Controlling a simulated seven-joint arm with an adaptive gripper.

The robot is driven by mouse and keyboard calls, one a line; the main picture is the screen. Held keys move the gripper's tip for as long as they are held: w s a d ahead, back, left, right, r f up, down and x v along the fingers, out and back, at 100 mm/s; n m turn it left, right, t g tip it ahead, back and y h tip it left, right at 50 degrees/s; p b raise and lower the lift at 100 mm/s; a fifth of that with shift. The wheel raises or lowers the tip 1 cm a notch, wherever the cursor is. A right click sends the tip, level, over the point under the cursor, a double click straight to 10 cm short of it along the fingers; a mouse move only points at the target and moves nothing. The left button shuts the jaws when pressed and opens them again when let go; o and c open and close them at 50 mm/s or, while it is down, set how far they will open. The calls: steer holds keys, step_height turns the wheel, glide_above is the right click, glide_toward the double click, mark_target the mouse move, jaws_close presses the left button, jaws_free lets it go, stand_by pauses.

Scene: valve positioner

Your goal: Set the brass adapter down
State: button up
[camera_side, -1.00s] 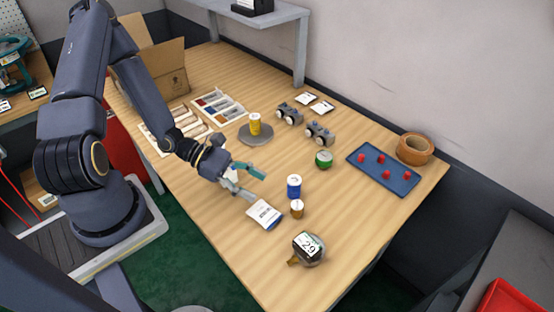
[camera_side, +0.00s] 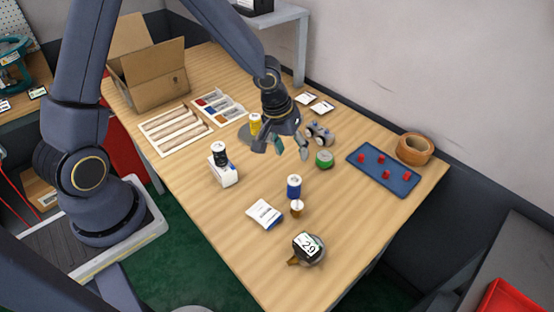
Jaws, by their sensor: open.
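My gripper (camera_side: 290,150) is open, its fingers pointing down over the table, with nothing visible between them. It hangs right of a yellow cylinder (camera_side: 255,121) on a round grey disc (camera_side: 245,139), which the gripper partly covers. A small brown cylinder with a pale top (camera_side: 297,210) stands in front of a blue-and-white can (camera_side: 294,188). I cannot tell which of these, if either, is the brass adapter. A round grey device with a label reading 29 (camera_side: 308,250) and a brass-coloured stub lies near the front.
A green can (camera_side: 324,159) and grey fittings (camera_side: 319,134) stand close right of my gripper. A white packet (camera_side: 264,214) lies at mid-table. A black-and-white jar (camera_side: 219,153) stands on a white box (camera_side: 224,175).

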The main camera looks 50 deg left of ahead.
steer(key=s+d+r+m+g+y, duration=0.1)
steer(key=s+d+r+m+g, duration=0.3)
steer(key=d+r, duration=0.4)
steer(key=t, duration=0.1)
glide_toward(298, 204)
step_height(298, 204, down, 5)
steer(key=shift+f, duration=0.2)
step_height(298, 204, down, 6)
steer(key=shift+s+r, duration=0.1)
jaws_close()
